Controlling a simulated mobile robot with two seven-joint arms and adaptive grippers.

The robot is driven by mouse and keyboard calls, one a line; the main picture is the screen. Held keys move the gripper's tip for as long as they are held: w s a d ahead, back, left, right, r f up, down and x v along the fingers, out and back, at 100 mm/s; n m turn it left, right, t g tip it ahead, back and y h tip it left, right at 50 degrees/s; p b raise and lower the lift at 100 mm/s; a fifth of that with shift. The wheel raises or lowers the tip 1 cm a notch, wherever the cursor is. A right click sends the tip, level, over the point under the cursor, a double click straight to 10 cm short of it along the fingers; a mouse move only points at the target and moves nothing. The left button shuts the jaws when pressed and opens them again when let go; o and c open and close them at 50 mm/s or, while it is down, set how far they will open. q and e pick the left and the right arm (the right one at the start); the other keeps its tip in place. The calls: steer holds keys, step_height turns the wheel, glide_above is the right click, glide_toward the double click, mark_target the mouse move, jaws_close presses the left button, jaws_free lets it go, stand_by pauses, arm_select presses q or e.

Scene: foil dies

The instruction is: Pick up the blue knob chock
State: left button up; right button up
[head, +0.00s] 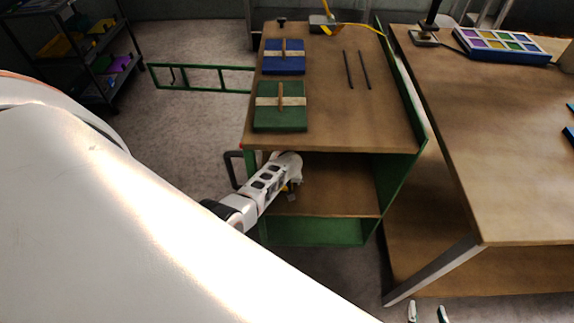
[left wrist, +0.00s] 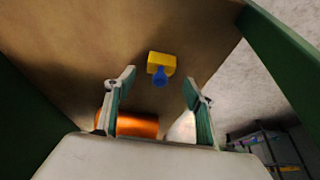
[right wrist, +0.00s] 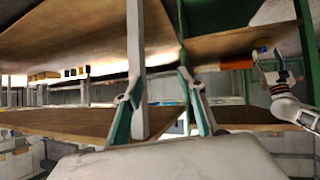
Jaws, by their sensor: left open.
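The blue knob chock is a yellow block with a blue knob (left wrist: 160,72) and lies on a brown wooden shelf (left wrist: 90,40) in the left wrist view. My left gripper (left wrist: 159,84) is open, with its two fingers apart just short of the chock and nothing between them. In the head view my left arm reaches into the shelf space under the bench top, and its gripper (head: 292,190) is mostly hidden. My right gripper (head: 427,312) is open and empty at the bottom edge of the head view; its spread fingers also show in the right wrist view (right wrist: 158,82).
An orange cylinder (left wrist: 137,125) lies close by the left finger in the left wrist view. Green side panels (left wrist: 25,115) bound the shelf. On the bench top (head: 330,110) are a green block (head: 280,120), a blue block (head: 284,66) and two dark rods. Another table (head: 490,150) stands right.

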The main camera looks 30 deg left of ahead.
arm_select(q)
steer(key=b+x, duration=0.5)
steer(key=shift+f+b, duration=0.1)
steer(key=shift+b, duration=0.2)
steer(key=shift+r, duration=0.2)
steer(key=c, duration=1.2)
arm_select(e)
step_height(320, 180, down, 7)
steer(key=s, duration=0.1)
steer(key=shift+d, duration=0.15)
